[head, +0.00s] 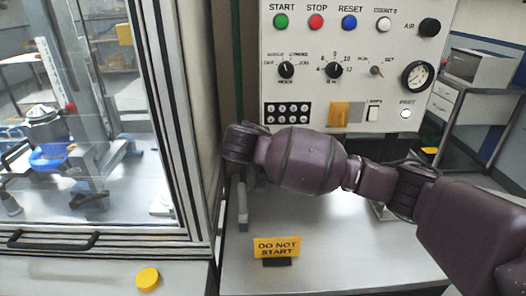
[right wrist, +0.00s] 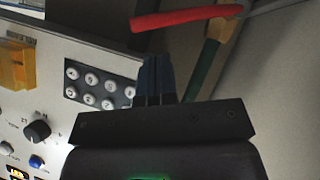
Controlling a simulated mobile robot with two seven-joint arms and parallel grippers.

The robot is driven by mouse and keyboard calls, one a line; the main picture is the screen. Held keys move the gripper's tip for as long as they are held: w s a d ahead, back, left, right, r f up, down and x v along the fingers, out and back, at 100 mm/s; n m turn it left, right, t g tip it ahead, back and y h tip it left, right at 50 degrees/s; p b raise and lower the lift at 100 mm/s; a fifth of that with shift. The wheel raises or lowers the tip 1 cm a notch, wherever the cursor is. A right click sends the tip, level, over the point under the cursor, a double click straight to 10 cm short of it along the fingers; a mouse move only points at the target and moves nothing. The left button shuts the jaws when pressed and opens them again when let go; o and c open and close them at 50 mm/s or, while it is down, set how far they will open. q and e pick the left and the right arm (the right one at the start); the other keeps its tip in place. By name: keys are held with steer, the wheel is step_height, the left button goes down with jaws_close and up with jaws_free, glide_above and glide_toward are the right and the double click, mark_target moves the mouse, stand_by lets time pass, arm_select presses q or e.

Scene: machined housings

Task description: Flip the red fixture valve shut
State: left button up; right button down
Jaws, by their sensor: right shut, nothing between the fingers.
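The red valve lever (right wrist: 185,17) shows at the top of the right wrist view. It lies at a steep angle across a green pipe (right wrist: 202,68), with a brass-coloured fitting (right wrist: 213,28) near its right end. My right gripper (right wrist: 155,62) is shut and empty, its dark fingers pointing up just below the lever in that view, with a visible gap. In the head view my right arm reaches in from the right, and its fingers and the valve are hidden behind the wrist. My left gripper is not in view.
A control panel (head: 300,87) with buttons and knobs stands right of the green pipe. A glass-doored cabinet (head: 190,70) is close on the left. A yellow "DO NOT START" sign (head: 277,247) and a yellow round object (head: 147,278) stand on the bench surfaces.

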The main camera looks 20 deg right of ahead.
steer(key=shift+d+f, duration=0.35)
steer(key=shift+f, duration=0.25)
steer(key=shift+d+f, duration=0.3)
steer(key=shift+f, duration=0.25)
steer(key=shift+s+d+f+m+t+y+p, duration=0.15)
steer(key=shift+d+f+m+y+p, duration=0.35)
steer(key=shift+f+m+y+p, duration=0.35)
steer(key=shift+s+d+f+m+t+y+p, duration=0.15)
steer(key=shift+d+f+m+y+p, duration=0.45)
steer(key=shift+f+y+p, duration=0.35)
steer(key=shift+r, duration=0.1)
